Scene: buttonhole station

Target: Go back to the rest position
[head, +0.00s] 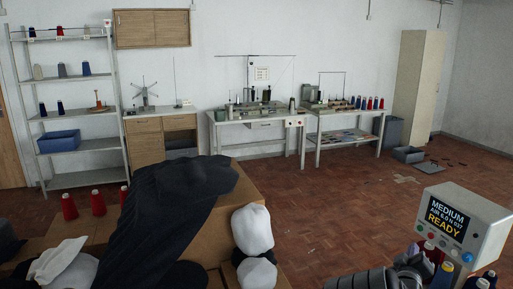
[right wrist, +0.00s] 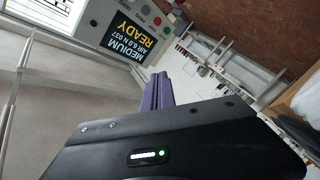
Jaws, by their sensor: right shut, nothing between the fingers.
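My right gripper (head: 412,268) is at the bottom right of the head view, partly cut off, close to the control box (head: 452,228) with the lit screen reading MEDIUM and READY. In the right wrist view the dark purple fingers (right wrist: 157,93) are together with nothing between them, and the same control box (right wrist: 125,38) shows just beyond them. My left gripper is not in view.
Thread cones (head: 446,274) stand around the control box's base. Dark cloth (head: 165,205) lies over a cardboard box (head: 243,190), with white rolled pieces (head: 252,229) beside it. Red cones (head: 69,206) stand at left. Sewing tables (head: 255,120) are far back; the floor (head: 330,215) between is mostly clear.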

